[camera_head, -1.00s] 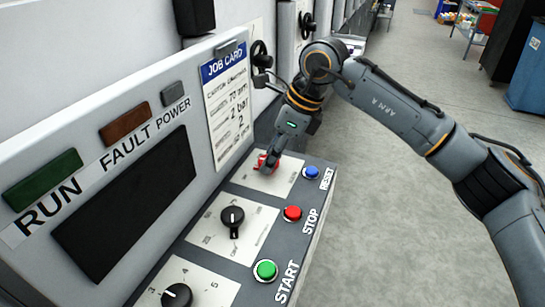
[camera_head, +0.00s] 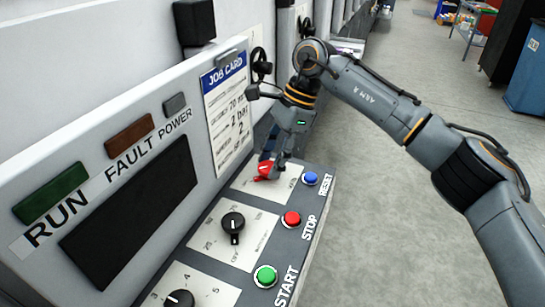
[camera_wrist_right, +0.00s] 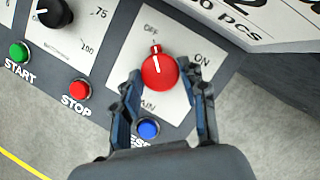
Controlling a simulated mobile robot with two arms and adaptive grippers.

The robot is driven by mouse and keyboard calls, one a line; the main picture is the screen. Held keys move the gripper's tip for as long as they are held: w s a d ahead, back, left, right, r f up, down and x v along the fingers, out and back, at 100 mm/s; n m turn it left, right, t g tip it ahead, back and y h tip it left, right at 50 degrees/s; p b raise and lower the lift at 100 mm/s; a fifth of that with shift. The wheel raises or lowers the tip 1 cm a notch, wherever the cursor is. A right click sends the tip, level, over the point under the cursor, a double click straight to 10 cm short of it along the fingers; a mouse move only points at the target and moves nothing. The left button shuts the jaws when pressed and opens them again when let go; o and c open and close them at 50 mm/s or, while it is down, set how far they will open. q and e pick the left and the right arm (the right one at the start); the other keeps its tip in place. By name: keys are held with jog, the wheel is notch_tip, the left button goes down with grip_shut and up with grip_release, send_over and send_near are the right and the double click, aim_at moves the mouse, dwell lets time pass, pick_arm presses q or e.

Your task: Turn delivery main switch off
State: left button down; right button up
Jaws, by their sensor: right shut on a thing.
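The red rotary main switch (camera_head: 265,171) sits on the sloped control panel, on a white plate. It also shows in the right wrist view (camera_wrist_right: 158,72), with its white pointer line turned toward the OFF label (camera_wrist_right: 151,29). The ON label (camera_wrist_right: 201,59) is to its right, and the MAIN label is partly hidden by a finger. My right gripper (camera_head: 277,164) is at the switch from above, shut on its red knob, with one finger (camera_wrist_right: 166,92) on each side in the wrist view. My left gripper is not in view.
Close by are a blue RESET button (camera_head: 310,178), a red STOP button (camera_head: 291,218) and a green START button (camera_head: 265,276). A black knob (camera_head: 232,222) is on the neighbouring plate. The upright panel with a job card (camera_head: 228,110) stands behind. Open floor lies right.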

dwell(0.4)
jog(key=o, duration=1.1)
jog(key=v, duration=1.2)
jog(key=shift+a, duration=0.1)
jog(key=shift+f, duration=0.1)
